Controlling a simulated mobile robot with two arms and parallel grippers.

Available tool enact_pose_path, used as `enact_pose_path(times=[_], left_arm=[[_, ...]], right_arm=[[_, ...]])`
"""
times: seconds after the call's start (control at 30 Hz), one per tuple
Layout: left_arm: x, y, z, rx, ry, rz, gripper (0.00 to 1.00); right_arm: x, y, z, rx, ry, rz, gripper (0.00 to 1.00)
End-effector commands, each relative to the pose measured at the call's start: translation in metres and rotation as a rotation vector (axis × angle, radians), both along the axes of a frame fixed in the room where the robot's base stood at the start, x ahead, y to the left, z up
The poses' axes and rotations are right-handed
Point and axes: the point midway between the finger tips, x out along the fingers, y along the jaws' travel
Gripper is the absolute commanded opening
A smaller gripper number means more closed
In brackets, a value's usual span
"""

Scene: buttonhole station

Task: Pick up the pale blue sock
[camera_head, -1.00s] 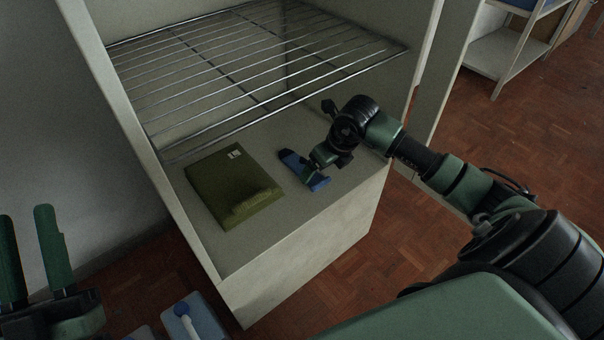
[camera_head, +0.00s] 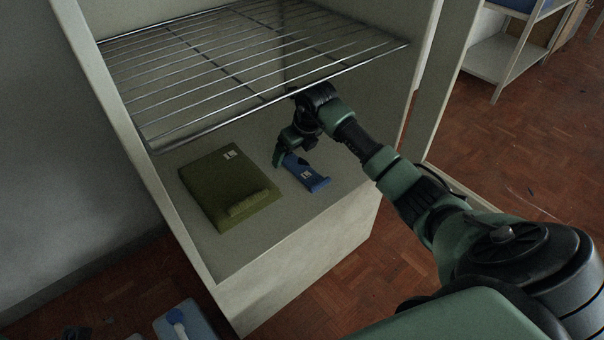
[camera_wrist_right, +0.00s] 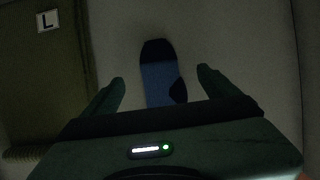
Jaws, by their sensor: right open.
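My right gripper (camera_head: 284,156) is at the sock's far end, under the wire shelf. In the right wrist view my right gripper (camera_wrist_right: 161,76) is open, with one finger on each side of the sock and nothing held. My left gripper is not clearly in view.
The olive green folded piece (camera_head: 222,187) with a white label lies close on the left. A wire shelf (camera_head: 250,70) hangs above the board, close over my right wrist. The cabinet's side wall (camera_head: 135,130) bounds the left. The board's front right is bare.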

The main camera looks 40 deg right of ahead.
Motion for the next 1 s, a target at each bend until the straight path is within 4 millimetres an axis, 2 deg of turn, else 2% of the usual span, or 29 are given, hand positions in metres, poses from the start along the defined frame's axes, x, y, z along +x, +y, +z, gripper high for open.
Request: enact_pose_path(times=[0.03,0.1,0.37,0.47,0.6,0.63,0.87,1.0], left_arm=[[0.0004,0.0000,-0.0061,0.001,0.002,0.001,0.36],[0.0005,0.0000,-0.0077,0.001,0.003,0.001,0.36],[0.0007,-0.0001,-0.0071,0.001,0.004,0.001,0.36],[0.0008,-0.0001,-0.0071,0.002,0.005,0.001,0.36],[0.0008,-0.0003,-0.0072,0.002,0.005,0.001,0.36],[0.0008,-0.0003,-0.0072,0.002,0.005,0.001,0.36],[0.0010,-0.0003,-0.0069,0.002,0.006,0.000,0.36],[0.0011,-0.0004,-0.0030,0.002,0.006,0.000,0.36]], right_arm=[[0.0030,0.0007,-0.0086,0.002,-0.001,-0.001,0.89],[0.0051,0.0004,-0.0129,0.000,-0.001,-0.001,0.89],[0.0063,0.0003,-0.0142,-0.001,-0.001,0.000,0.89],[0.0062,0.0002,-0.0141,-0.001,-0.001,0.000,0.67],[0.0062,0.0002,-0.0141,-0.001,-0.001,0.000,0.28],[0.0061,0.0002,-0.0142,-0.001,-0.001,0.000,0.24],[0.0061,0.0001,-0.0134,-0.001,-0.001,0.000,0.24],[0.0063,-0.0006,-0.0065,-0.002,-0.002,-0.001,0.24]])
